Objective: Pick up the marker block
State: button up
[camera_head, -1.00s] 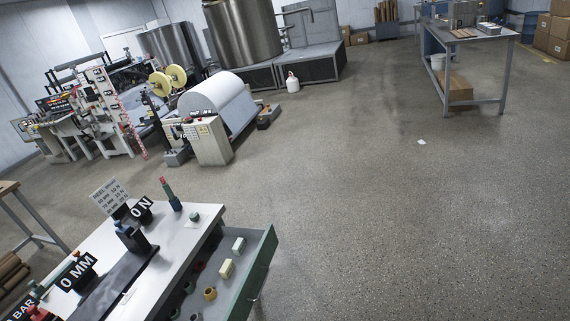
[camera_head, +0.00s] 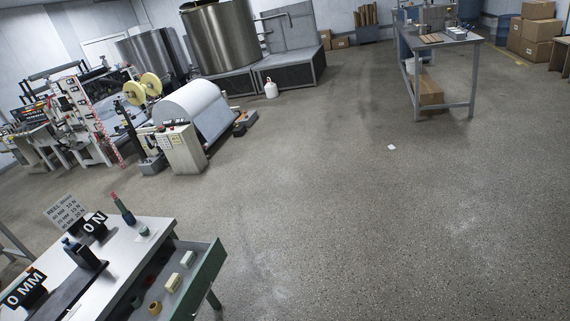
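I cannot tell for sure which thing is the marker block. Two small pale blocks lie in the open green drawer (camera_head: 208,275) at the lower left: one pale block (camera_head: 187,259) towards the back and another pale block (camera_head: 173,282) nearer. A yellow-brown ring-like piece (camera_head: 155,307) lies in front of them, with darker pieces partly in shadow under the table top. My gripper is not in view.
The white-topped table (camera_head: 128,257) carries a "0 N" display (camera_head: 94,227), a "0 MM" display (camera_head: 25,288) and a red-tipped bottle-like item (camera_head: 122,208). A paper-roll machine (camera_head: 182,148) stands behind. Open floor (camera_head: 350,230) lies to the right; a grey workbench (camera_head: 444,42) stands far right.

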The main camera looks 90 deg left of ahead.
aim_at(176, 280)
jog(key=u, duration=0.05)
jog(key=i, duration=2.8)
jog(key=u, duration=4.55)
jog(key=i, duration=1.05)
jog(key=u, duration=0.05)
